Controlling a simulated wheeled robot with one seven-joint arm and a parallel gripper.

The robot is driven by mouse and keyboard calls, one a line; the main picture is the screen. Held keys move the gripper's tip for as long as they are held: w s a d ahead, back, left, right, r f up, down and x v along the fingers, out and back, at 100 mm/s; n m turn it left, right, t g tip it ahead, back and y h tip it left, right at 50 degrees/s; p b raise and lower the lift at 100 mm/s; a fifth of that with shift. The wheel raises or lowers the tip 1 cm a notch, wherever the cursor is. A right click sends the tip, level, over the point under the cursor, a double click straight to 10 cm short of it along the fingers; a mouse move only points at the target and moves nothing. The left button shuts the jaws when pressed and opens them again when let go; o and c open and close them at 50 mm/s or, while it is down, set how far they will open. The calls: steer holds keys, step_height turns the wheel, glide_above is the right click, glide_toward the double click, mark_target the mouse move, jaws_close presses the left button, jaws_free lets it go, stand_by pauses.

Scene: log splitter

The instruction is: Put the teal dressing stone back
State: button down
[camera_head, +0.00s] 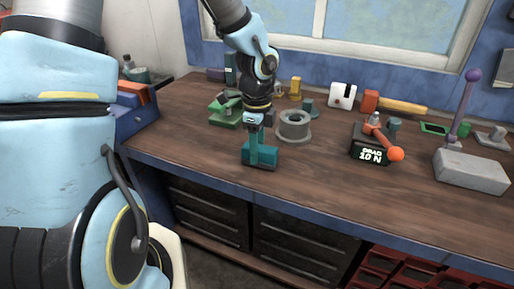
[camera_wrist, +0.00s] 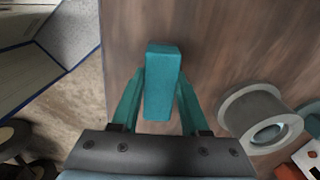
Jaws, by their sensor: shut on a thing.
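The teal dressing stone (camera_head: 263,160) is a block near the front edge of the wooden bench, below my gripper (camera_head: 260,147) in the head view. In the wrist view the stone (camera_wrist: 162,80) lies between the two teal fingers of my gripper (camera_wrist: 160,100), which is shut on it. The stone's long side points away from the wrist. I cannot tell whether its underside touches the bench top. The fingers partly blend with the stone in colour.
A grey spool (camera_head: 294,126) stands close to the right of my gripper. A green device (camera_head: 226,113) is behind it to the left. The black readout box (camera_head: 370,148), orange mallet (camera_head: 395,104), small green frame (camera_head: 434,129) and grey block (camera_head: 471,168) stand further right. Bench front is mostly clear.

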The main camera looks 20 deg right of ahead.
steer(key=shift+f, duration=0.2)
steer(key=shift+f, duration=0.15)
steer(key=shift+c, duration=2)
jaws_free()
steer(key=shift+b, duration=0.65)
